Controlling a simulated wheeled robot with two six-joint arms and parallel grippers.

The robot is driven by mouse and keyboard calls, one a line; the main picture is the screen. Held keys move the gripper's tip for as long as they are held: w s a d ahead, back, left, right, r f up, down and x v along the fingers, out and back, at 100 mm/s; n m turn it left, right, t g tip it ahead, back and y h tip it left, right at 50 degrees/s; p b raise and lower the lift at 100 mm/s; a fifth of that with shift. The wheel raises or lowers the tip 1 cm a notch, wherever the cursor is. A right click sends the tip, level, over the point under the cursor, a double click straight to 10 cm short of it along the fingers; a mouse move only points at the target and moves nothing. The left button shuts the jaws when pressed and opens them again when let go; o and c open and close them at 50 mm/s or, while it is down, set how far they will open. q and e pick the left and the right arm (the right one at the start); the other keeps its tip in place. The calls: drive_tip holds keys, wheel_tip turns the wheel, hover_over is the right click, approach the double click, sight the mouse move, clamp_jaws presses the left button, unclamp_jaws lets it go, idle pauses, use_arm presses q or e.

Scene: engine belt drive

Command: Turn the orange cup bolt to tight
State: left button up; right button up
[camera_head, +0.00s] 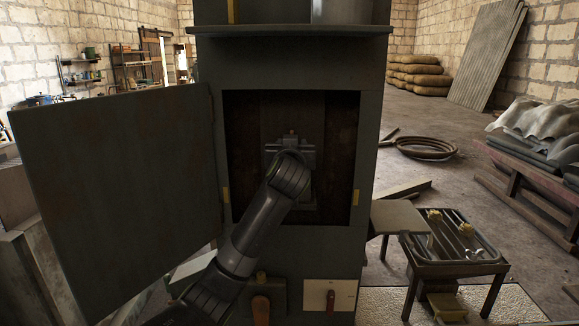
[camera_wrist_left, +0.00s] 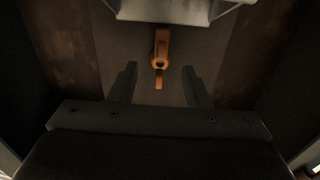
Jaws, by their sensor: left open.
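The orange cup bolt (camera_wrist_left: 160,62) shows in the left wrist view, a small orange part with a round cup and a short lug pointing down, set below a pale grey housing (camera_wrist_left: 180,8). My left gripper (camera_wrist_left: 159,72) is open, with one dark finger on each side of the bolt's lower end and a gap on both sides. Whether the fingertips are level with the bolt in depth I cannot tell. In the head view my left arm reaches into the open cabinet and hides the bolt and the fingers. My right gripper is in neither view.
The cabinet (camera_head: 298,66) has a recessed opening with side walls close around my arm. Its door (camera_head: 118,190) stands open to the left. An orange-brown handle (camera_head: 261,308) and a red-brown handle (camera_head: 331,299) sit below. A small dark table (camera_head: 466,268) stands at right.

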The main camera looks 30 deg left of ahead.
use_arm(q)
drive_tip(key=b+v, duration=0.3)
drive_tip(key=v, duration=1.1)
drive_tip(key=shift+s+d, duration=0.25)
drive_tip(key=shift+s, duration=0.05)
drive_tip(key=shift+f, duration=0.15)
